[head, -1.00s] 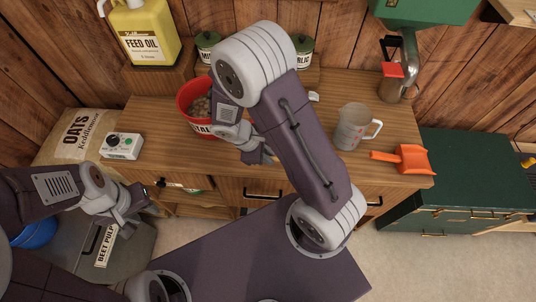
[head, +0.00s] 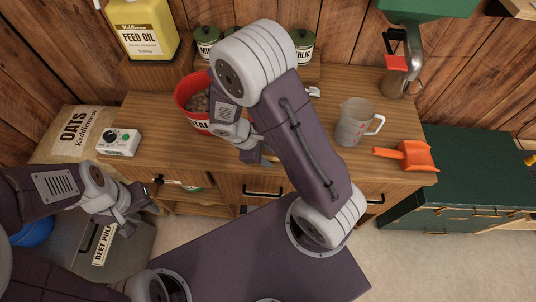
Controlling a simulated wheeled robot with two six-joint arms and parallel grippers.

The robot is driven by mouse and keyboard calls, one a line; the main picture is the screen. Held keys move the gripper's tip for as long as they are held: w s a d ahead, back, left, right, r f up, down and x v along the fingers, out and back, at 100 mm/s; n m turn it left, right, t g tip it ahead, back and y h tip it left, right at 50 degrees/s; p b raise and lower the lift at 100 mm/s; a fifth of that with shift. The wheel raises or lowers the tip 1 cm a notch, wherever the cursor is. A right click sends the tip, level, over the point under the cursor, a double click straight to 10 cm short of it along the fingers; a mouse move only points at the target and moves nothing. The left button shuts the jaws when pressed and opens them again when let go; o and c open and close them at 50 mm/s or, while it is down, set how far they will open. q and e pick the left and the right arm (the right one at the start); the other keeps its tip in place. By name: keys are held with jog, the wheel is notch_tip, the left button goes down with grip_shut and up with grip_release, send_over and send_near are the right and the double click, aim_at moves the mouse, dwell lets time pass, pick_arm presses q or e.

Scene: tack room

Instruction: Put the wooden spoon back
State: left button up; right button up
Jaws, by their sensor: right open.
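I cannot make out the wooden spoon in this view. My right gripper (head: 254,154) is open, over the front part of the wooden counter (head: 300,164), just right of the red tub (head: 190,95). My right forearm covers part of the counter there. My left gripper (head: 148,203) is in front of the cabinet's left drawer (head: 202,182), near its dark handle. Its fingers are too small and dark to tell whether they are open, shut or touching the handle. A little white and green shows at that drawer's front.
A clear measuring jug (head: 355,122) and an orange scoop (head: 412,154) are on the counter's right. A white device with a dial (head: 119,142) is at its left. Canisters (head: 207,38) and a yellow feed oil jug (head: 144,29) stand behind. A green chest (head: 470,165) is at right.

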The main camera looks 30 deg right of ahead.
jog(key=p+v, duration=0.1)
jog(key=v, duration=0.7)
jog(key=shift+r, duration=0.15)
notch_tip(320, 180, up, 8)
jog(key=p, duration=0.8)
